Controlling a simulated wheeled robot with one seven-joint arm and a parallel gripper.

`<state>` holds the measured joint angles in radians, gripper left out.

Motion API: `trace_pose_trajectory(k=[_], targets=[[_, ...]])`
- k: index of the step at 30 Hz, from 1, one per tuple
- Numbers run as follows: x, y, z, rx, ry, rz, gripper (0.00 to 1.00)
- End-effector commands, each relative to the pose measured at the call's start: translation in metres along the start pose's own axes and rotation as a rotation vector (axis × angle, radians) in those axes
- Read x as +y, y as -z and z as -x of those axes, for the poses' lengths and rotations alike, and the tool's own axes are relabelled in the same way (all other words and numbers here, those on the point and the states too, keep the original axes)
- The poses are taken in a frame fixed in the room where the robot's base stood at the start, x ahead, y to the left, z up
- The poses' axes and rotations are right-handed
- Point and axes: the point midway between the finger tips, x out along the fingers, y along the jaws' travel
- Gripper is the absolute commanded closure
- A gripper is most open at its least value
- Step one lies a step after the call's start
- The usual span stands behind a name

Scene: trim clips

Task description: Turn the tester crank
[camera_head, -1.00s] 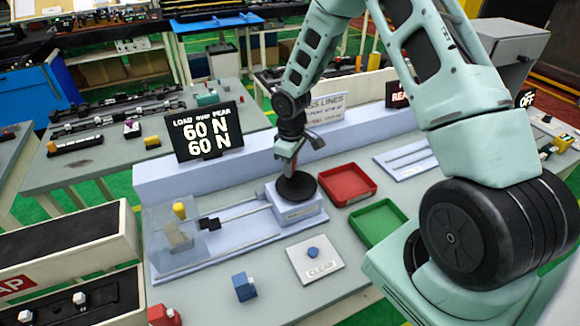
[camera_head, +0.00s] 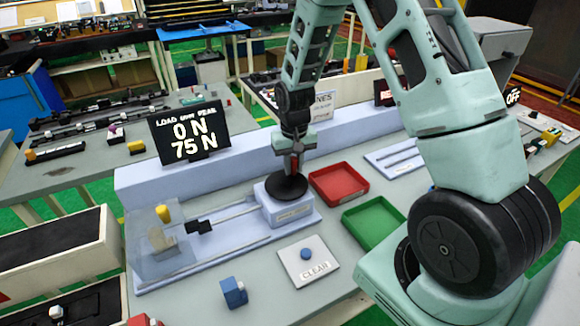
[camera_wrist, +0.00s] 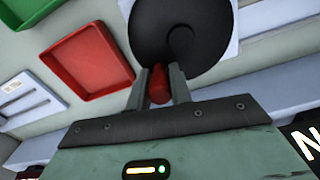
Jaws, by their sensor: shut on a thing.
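The tester crank is a black disc (camera_head: 287,188) on a pale blue housing (camera_head: 290,211) in the head view. It also shows as a large black disc (camera_wrist: 180,40) in the wrist view. My gripper (camera_wrist: 158,90) is shut on the crank's red knob (camera_wrist: 158,84), which sits between the two fingers at the disc's edge. In the head view my gripper (camera_head: 293,160) is at the disc's far side. A rod runs left from the housing to a black block (camera_head: 199,227) beside a clear guard with a yellow piece (camera_head: 163,213). The display (camera_head: 190,134) reads load 0 N, peak 75 N.
A red tray (camera_head: 338,184) and a green tray (camera_head: 372,222) stand right of the crank. A CLEAR plate with a blue button (camera_head: 306,254) lies in front. A blue block (camera_head: 234,292) is on the table's front. A pale ledge runs behind the tester.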

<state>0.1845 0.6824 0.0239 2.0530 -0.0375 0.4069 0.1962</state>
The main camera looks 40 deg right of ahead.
Motion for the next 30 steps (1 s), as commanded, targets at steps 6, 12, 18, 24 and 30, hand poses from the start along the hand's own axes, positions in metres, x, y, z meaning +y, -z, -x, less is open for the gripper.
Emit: trace_pose_trajectory(k=[6,12,18,24,30], targets=[[0.0032,-0.0033,0.0006,0.002,0.0,-0.116,1.0],[0.0049,-0.0051,0.0008,0.002,0.0,-0.173,1.0],[0.0051,-0.0058,0.0011,0.002,0.0,-0.192,1.0],[0.0052,-0.0059,0.0012,0.002,0.0,-0.193,1.0],[0.0052,-0.0058,0.0012,0.002,0.0,-0.192,0.59]])
